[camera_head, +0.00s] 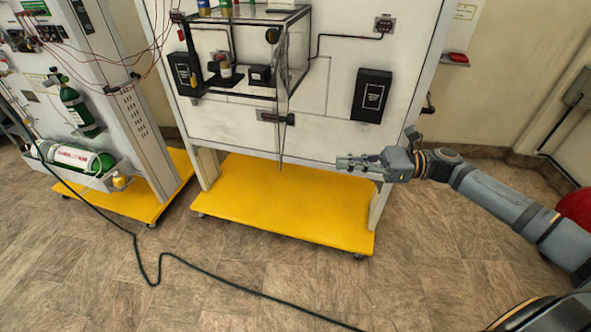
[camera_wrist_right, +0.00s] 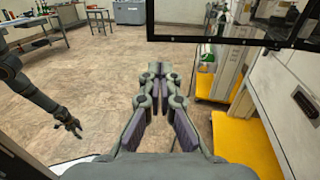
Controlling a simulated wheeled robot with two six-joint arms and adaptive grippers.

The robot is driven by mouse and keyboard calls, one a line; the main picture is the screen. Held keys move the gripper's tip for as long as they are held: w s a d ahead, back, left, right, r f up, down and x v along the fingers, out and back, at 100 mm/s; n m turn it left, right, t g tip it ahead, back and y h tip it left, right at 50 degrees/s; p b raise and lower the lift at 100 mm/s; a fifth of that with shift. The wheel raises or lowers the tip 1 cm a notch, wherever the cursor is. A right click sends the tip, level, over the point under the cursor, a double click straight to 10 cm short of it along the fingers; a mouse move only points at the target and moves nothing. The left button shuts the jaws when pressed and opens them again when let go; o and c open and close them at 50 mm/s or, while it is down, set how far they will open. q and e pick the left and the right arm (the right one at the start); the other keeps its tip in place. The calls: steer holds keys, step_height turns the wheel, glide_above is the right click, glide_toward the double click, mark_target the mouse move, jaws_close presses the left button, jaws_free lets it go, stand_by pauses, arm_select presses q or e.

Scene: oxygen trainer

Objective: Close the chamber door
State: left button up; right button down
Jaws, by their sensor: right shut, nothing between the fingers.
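The chamber (camera_head: 240,97) is a clear box with a dark frame on the white panel. Its door (camera_head: 282,100) is open and stands out from the panel, seen nearly edge-on in the head view. A dark-framed clear pane, which looks like the door (camera_wrist_right: 225,41), crosses the top right of the right wrist view. My right gripper (camera_head: 343,162) is shut and empty, to the right of the door's lower end, pointing left. It also shows in the right wrist view (camera_wrist_right: 160,80). My left gripper (camera_wrist_right: 70,122) shows small at the left there; its jaws are unclear.
Two dark boxes (camera_head: 371,95) (camera_head: 184,73) flank the chamber on the panel. The yellow base (camera_head: 285,208) sticks out under the panel. A cable (camera_head: 160,268) lies on the floor. A second rig with green cylinders (camera_head: 79,109) stands left.

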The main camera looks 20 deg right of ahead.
glide_toward(281, 161)
steer(key=x, duration=0.2)
steer(key=p+x, duration=0.1)
steer(key=x, duration=0.2)
steer(key=shift+w+a+f, duration=0.1)
steer(key=shift+w+f, duration=0.15)
steer(key=shift+w, duration=0.15)
arm_select(q)
steer(key=shift+s+a+f, duration=0.3)
steer(key=shift+s+a, duration=0.05)
steer(key=shift+s, duration=0.05)
arm_select(e)
steer(key=shift+w+a+f, duration=0.15)
steer(key=shift+w+a, duration=0.15)
steer(key=shift+a, duration=0.35)
